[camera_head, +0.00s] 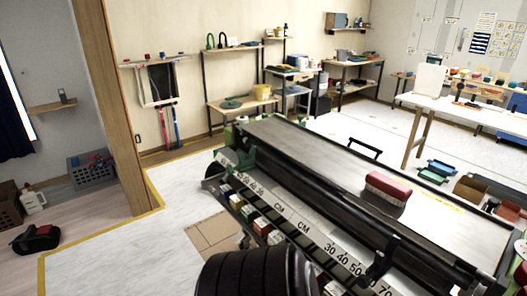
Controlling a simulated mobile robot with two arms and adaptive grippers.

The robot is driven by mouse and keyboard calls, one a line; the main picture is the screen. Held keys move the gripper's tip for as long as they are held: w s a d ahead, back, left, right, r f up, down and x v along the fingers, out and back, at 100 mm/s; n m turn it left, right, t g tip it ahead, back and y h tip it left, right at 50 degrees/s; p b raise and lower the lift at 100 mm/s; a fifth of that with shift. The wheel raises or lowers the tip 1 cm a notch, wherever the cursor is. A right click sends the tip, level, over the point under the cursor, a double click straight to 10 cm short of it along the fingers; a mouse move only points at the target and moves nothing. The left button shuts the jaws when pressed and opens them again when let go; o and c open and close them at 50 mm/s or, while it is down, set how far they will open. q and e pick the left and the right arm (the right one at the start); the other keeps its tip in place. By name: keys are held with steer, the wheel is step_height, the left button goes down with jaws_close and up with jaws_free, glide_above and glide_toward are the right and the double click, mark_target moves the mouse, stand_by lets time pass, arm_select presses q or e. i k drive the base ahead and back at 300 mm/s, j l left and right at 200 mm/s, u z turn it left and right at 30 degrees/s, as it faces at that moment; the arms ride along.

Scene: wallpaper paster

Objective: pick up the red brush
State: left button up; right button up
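A red block-shaped thing (388,188) with a darker side lies on the flat top of the long pasting machine (300,150), right of the middle.
The machine has black rollers and a white number scale (284,222) along its near side. A white table (465,105) stands at the back right. Shelves (240,102) line the back wall. A red and black thing (36,239) lies on the left floor. White floor (185,190) is clear.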

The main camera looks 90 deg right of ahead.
mark_target(397, 193)
steer(key=z, duration=3.7)
